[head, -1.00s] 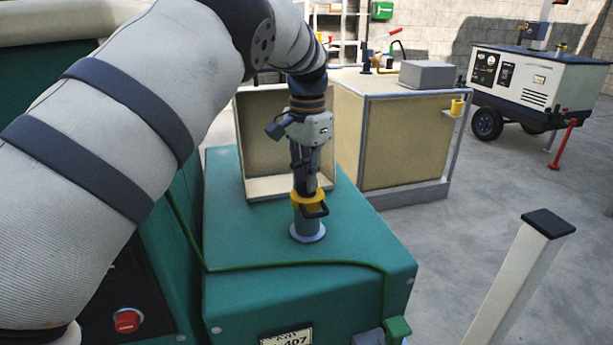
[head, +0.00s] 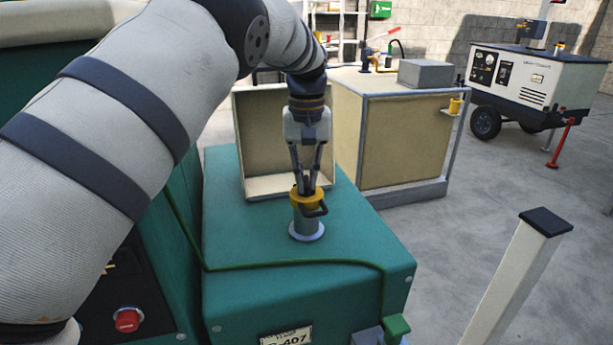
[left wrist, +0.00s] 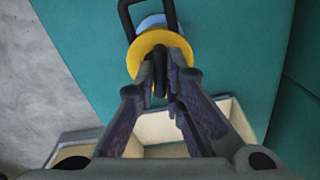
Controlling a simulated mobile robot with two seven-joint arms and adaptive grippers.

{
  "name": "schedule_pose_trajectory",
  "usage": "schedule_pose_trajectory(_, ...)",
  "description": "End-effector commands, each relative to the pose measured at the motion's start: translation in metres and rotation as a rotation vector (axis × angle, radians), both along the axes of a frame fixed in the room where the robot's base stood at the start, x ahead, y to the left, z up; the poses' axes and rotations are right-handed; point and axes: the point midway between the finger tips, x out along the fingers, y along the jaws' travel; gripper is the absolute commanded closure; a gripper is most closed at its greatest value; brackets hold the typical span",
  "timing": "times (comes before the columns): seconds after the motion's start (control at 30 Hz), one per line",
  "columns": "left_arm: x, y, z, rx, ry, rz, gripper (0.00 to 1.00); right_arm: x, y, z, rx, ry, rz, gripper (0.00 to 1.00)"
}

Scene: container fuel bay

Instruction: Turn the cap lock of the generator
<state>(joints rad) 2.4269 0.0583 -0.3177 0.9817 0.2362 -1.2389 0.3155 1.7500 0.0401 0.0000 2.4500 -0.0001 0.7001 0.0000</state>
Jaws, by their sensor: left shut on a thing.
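The generator (head: 235,228) is a green box with a grey filler neck (head: 306,224) standing upright on its top. A yellow cap (head: 297,200) with a dark handle loop sits on the neck. In the left wrist view the yellow cap (left wrist: 158,40) shows at the top middle, with the dark loop (left wrist: 140,10) beyond it. My right gripper is in neither view.
An open beige box or lid (head: 283,130) stands right behind the neck. A green cable (head: 290,263) runs over the generator's top. A white post (head: 520,270) stands at the right. A beige cabinet (head: 405,140) and a white trailer unit (head: 530,80) stand further back.

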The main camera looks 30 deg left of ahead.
Motion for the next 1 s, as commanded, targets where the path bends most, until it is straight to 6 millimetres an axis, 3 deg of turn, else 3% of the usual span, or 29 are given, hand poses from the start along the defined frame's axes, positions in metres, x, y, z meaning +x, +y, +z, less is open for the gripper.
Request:
schedule_pose_trajectory(0.4, 0.0004, 0.0002, 0.0006, 0.001, -0.002, 0.209, 1.00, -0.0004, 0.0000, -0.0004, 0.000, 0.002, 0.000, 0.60)
schedule_pose_trajectory(1.0, 0.0004, 0.0003, 0.0007, 0.000, -0.002, 0.252, 1.00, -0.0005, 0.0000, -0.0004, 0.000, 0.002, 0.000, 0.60)
